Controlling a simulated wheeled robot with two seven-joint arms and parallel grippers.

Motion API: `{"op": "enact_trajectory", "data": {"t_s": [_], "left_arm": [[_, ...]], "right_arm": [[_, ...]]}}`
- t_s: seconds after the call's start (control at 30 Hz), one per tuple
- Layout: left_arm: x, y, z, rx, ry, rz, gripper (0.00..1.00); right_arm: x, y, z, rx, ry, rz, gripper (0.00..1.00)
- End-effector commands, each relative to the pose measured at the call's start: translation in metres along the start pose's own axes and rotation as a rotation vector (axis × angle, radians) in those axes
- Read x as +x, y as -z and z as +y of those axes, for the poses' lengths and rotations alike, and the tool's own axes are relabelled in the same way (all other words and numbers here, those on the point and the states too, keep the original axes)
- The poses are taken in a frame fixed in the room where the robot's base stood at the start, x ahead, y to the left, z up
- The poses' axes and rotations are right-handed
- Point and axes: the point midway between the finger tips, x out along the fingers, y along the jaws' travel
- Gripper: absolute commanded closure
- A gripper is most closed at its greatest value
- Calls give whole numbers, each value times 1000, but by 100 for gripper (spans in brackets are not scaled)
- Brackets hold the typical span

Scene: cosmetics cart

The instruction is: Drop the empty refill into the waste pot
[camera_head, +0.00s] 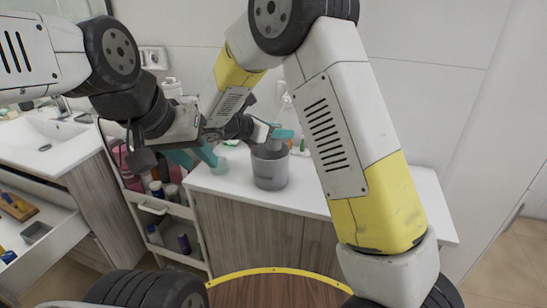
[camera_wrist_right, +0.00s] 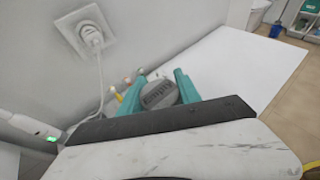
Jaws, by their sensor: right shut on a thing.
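The grey waste pot (camera_head: 270,172) stands upright on the white counter in the head view. My right gripper (camera_head: 280,134) is just above the pot's rim, its teal fingertips over the opening. In the right wrist view, its teal fingers (camera_wrist_right: 158,96) are shut on the empty refill (camera_wrist_right: 160,93), a round grey piece with raised lettering on its face. The refill is hard to make out in the head view. My left gripper (camera_head: 200,156) hangs left of the pot, near the counter's left end. Its teal fingers are partly covered by the arm, so their opening is unclear.
A cart (camera_head: 170,208) with bottles stands left of the counter (camera_head: 335,199). A sink (camera_head: 45,140) and an open drawer (camera_head: 35,232) are further left. Small bottles stand behind the pot. A wall socket with a plug (camera_wrist_right: 90,35) is near my right gripper. The counter's right part is clear.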

Motion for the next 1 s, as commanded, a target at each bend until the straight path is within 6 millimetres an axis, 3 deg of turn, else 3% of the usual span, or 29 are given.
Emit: {"op": "enact_trajectory", "data": {"t_s": [0.3,0.7,0.73,0.83,1.0], "left_arm": [[0,0,0,0,0,0,64],[0,0,0,0,0,-1,64],[0,0,0,0,0,-1,64],[0,0,0,0,0,-1,64],[0,0,0,0,0,-1,64]], "right_arm": [[13,31,0,-1,1,0,98],[16,37,0,1,0,1,98],[16,37,0,1,0,0,56],[16,37,0,1,0,0,37],[16,37,0,1,0,0,35]]}}
